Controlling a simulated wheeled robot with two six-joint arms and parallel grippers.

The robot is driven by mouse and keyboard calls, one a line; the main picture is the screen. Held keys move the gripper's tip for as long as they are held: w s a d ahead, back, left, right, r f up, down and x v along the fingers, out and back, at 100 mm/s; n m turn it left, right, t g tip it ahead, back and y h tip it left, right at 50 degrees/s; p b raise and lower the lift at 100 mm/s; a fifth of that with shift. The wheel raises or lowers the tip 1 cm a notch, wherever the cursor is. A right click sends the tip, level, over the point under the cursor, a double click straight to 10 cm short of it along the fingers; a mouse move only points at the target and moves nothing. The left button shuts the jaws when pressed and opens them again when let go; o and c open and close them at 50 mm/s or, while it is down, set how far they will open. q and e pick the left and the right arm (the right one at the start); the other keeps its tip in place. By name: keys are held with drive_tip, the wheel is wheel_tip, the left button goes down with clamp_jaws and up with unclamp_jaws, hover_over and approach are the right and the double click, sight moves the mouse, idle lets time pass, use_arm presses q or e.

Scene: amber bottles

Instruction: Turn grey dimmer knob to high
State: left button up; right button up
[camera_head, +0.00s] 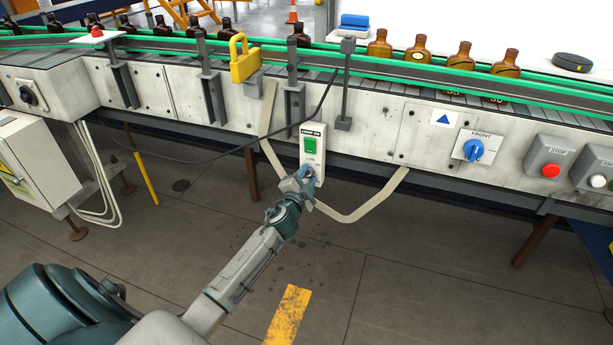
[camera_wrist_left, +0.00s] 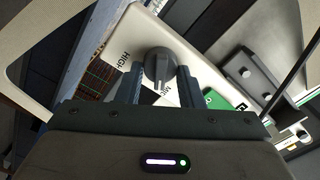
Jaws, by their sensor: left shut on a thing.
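The grey dimmer knob (camera_wrist_left: 159,66) sits on a white panel (camera_wrist_left: 136,28) in the left wrist view. The word HIGH is printed to the left of it, and MID is partly visible below it. The knob's grip bar runs roughly up and down in that view; its pointer end is unclear. My left gripper (camera_wrist_left: 159,78) is shut on the knob, one finger on each side. In the head view my left gripper (camera_head: 306,175) is at the lower end of the panel (camera_head: 320,133) and hides most of the knob. My right gripper is not in view.
A green switch (camera_head: 310,146) is just above the knob on the same panel. A blue selector knob (camera_head: 473,150), a red stop button (camera_head: 551,171) and a yellow padlock (camera_head: 243,60) are along the conveyor front. Amber bottles (camera_head: 417,49) stand on the conveyor. A pale cable (camera_head: 350,217) loops below the panel.

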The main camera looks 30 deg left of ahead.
use_arm(q)
drive_tip(key=shift+m, duration=1)
drive_tip(key=m+p, duration=0.1)
drive_tip(key=m, duration=0.2)
drive_tip(key=shift+d+f+m, duration=0.1)
drive_tip(key=shift+f+m, duration=0.05)
drive_tip(key=shift+m, duration=0.25)
drive_tip(key=m, duration=0.3)
drive_tip(key=shift+f+p, duration=0.1)
drive_tip(key=shift+p, duration=0.25)
drive_tip(key=shift+f+m+p, duration=0.15)
drive_tip(key=shift+m+p, duration=0.15)
drive_tip(key=shift+m, duration=1.7)
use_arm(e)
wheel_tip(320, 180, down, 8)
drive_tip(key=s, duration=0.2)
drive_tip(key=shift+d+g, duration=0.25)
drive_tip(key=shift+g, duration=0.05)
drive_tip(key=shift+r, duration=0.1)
use_arm(q)
drive_tip(key=o, duration=1)
drive_tip(key=shift+c, duration=0.2)
